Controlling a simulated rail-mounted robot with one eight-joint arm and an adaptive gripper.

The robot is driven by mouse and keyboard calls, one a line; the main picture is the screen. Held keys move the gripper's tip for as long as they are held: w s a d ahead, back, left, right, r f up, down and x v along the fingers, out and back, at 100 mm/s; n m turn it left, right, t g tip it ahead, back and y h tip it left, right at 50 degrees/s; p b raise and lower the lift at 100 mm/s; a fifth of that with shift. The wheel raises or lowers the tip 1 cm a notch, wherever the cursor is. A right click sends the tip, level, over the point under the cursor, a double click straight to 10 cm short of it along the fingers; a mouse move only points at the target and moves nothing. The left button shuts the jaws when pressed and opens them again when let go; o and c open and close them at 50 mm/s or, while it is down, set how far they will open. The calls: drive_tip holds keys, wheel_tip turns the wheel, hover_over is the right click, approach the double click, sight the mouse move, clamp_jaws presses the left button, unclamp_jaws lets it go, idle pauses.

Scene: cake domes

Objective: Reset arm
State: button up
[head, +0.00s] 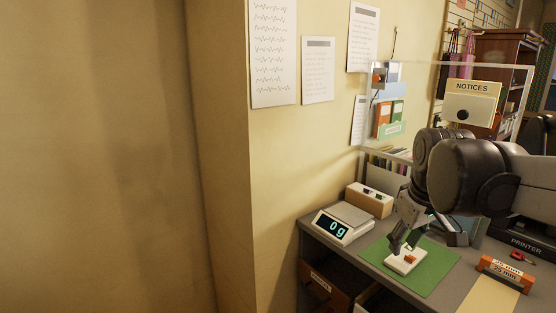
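My arm comes in from the right, and my gripper (402,245) points down over the green mat (440,264) on the desk. Just below the fingertips is a small white block or pad (399,267) with a small orange-brown piece (410,259) on it. The fingers are dark and small in this view. I cannot tell whether they are open or shut, or whether they touch the white pad.
A scale (334,228) reading "0 g" stands left of the mat, with a tan box (369,200) behind it. An orange "25 mm" block (505,272), a small red object (521,257) and a printer (526,239) are at right. A clear panel (416,85) stands behind.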

drive_tip(key=s+a+f+m+t, duration=0.1)
drive_tip(key=s+a+f+m, duration=0.1)
drive_tip(key=s, duration=0.5)
drive_tip(key=s+a+f+m+t, duration=0.1)
drive_tip(key=s+a+f+t, duration=0.1)
drive_tip(key=s+a+f, duration=0.2)
drive_tip(key=s+a, duration=0.1)
drive_tip(key=s, duration=0.2)
drive_tip(key=shift+s+f+m+t+y, duration=0.15)
drive_tip(key=shift+s+m+t+y, duration=0.15)
drive_tip(key=shift+s+m, duration=0.1)
idle(0.9)
